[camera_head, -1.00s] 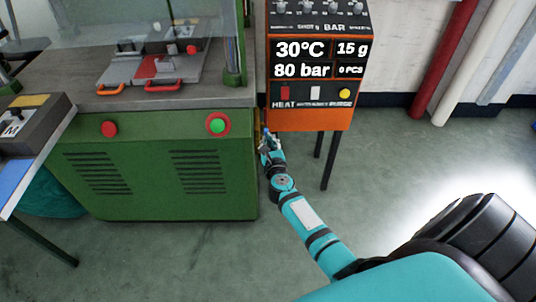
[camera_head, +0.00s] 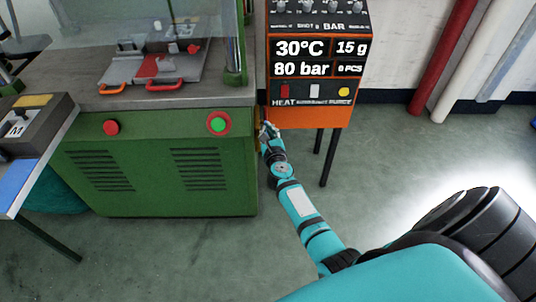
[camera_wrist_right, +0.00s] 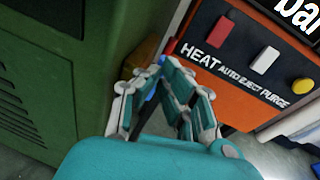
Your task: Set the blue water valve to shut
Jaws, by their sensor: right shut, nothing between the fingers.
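A small blue part (camera_wrist_right: 155,90), which looks like the blue water valve's handle, shows in the right wrist view behind my fingers. Most of it is hidden, so its setting cannot be told. A brass-coloured block (camera_wrist_right: 138,64) is just beyond it, at the green machine's side. My right gripper (camera_wrist_right: 160,70) is shut and empty, with its fingertips close to the blue part; whether they touch it cannot be told. In the head view my right gripper (camera_head: 268,131) is in the gap between the green machine and the orange control box. My left gripper is not in view.
The green machine (camera_head: 155,190) stands left of the gripper, with a red and a green button on its front. The orange control box (camera_head: 308,117), showing 30°C and 80 bar, stands to the right on dark legs. Floor in front is clear.

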